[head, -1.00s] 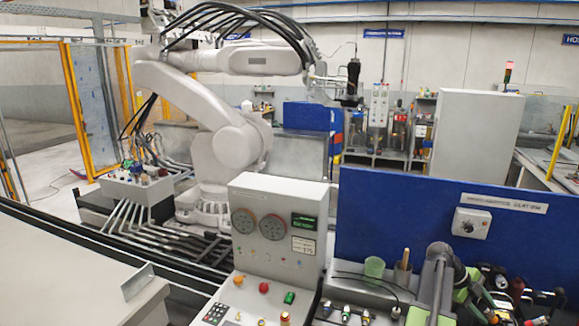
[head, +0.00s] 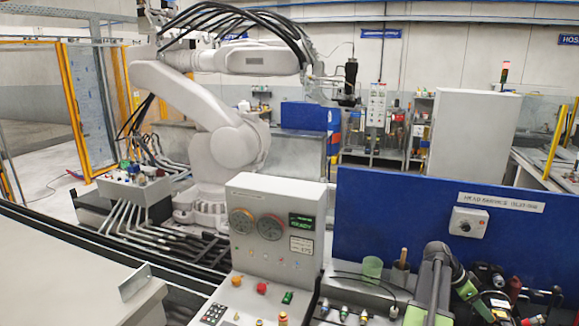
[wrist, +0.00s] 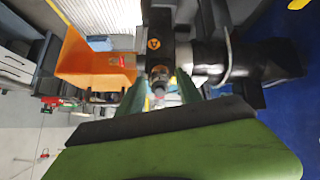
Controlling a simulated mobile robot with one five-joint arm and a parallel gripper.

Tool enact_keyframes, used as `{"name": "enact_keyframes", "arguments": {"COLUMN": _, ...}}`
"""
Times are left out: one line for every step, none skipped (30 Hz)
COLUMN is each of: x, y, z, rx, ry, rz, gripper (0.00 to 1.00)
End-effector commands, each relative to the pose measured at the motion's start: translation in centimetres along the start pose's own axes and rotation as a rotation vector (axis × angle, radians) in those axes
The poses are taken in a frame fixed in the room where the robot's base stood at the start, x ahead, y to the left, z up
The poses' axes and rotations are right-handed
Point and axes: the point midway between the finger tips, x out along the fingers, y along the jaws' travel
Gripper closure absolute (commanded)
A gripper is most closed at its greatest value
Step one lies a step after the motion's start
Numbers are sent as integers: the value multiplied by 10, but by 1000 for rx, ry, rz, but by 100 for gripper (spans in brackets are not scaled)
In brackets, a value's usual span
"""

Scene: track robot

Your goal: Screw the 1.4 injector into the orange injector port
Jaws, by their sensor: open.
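My gripper (wrist: 160,92) is open, with green fingers on either side of a small metallic fitting with a pinkish tip (wrist: 158,80) in the wrist view. The fitting sits against a dark block with an orange mark (wrist: 154,43); I cannot tell whether the fingers touch it. I cannot read a 1.4 label or pick out the orange port.
An orange bin (wrist: 92,62) is left of the fingers in the wrist view. A grey control panel (head: 265,225) stands left of the bench fittings. A blue wall (head: 400,215) rises behind them. A green cup (head: 372,267) stands on the bench; dark tools (head: 490,280) crowd the right.

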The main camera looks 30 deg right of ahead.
Motion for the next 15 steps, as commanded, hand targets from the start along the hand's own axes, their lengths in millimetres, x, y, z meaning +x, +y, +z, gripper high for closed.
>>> {"name": "enact_keyframes", "arguments": {"x": 0, "y": 0, "z": 0, "rx": -84, "ry": 0, "rz": 0, "gripper": 58}}
{"name": "enact_keyframes", "arguments": {"x": 0, "y": 0, "z": 0, "rx": -137, "ry": 0, "rz": 0, "gripper": 58}}
{"name": "enact_keyframes", "arguments": {"x": 0, "y": 0, "z": 0, "rx": -197, "ry": 0, "rz": 0, "gripper": 58}}
{"name": "enact_keyframes", "arguments": {"x": 0, "y": 0, "z": 0, "rx": -233, "ry": 0, "rz": 0, "gripper": 58}}
{"name": "enact_keyframes", "arguments": {"x": 0, "y": 0, "z": 0, "rx": -262, "ry": 0, "rz": 0, "gripper": 58}}
{"name": "enact_keyframes", "arguments": {"x": 0, "y": 0, "z": 0, "rx": -287, "ry": 0, "rz": 0, "gripper": 58}}
{"name": "enact_keyframes", "arguments": {"x": 0, "y": 0, "z": 0, "rx": -297, "ry": 0, "rz": 0, "gripper": 58}}
{"name": "enact_keyframes", "arguments": {"x": 0, "y": 0, "z": 0, "rx": -303, "ry": 0, "rz": 0, "gripper": 58}}
{"name": "enact_keyframes", "arguments": {"x": 0, "y": 0, "z": 0, "rx": -304, "ry": 0, "rz": 0, "gripper": 58}}
{"name": "enact_keyframes", "arguments": {"x": 0, "y": 0, "z": 0, "rx": -304, "ry": 0, "rz": 0, "gripper": 58}}
{"name": "enact_keyframes", "arguments": {"x": 0, "y": 0, "z": 0, "rx": -303, "ry": 0, "rz": 0, "gripper": 58}}
{"name": "enact_keyframes", "arguments": {"x": 0, "y": 0, "z": 0, "rx": -302, "ry": 0, "rz": 0, "gripper": 58}}
{"name": "enact_keyframes", "arguments": {"x": 0, "y": 0, "z": 0, "rx": -302, "ry": 0, "rz": 0, "gripper": 58}}
{"name": "enact_keyframes", "arguments": {"x": 0, "y": 0, "z": 0, "rx": -302, "ry": 0, "rz": 0, "gripper": 58}}
{"name": "enact_keyframes", "arguments": {"x": 0, "y": 0, "z": 0, "rx": -301, "ry": 0, "rz": 0, "gripper": 58}}
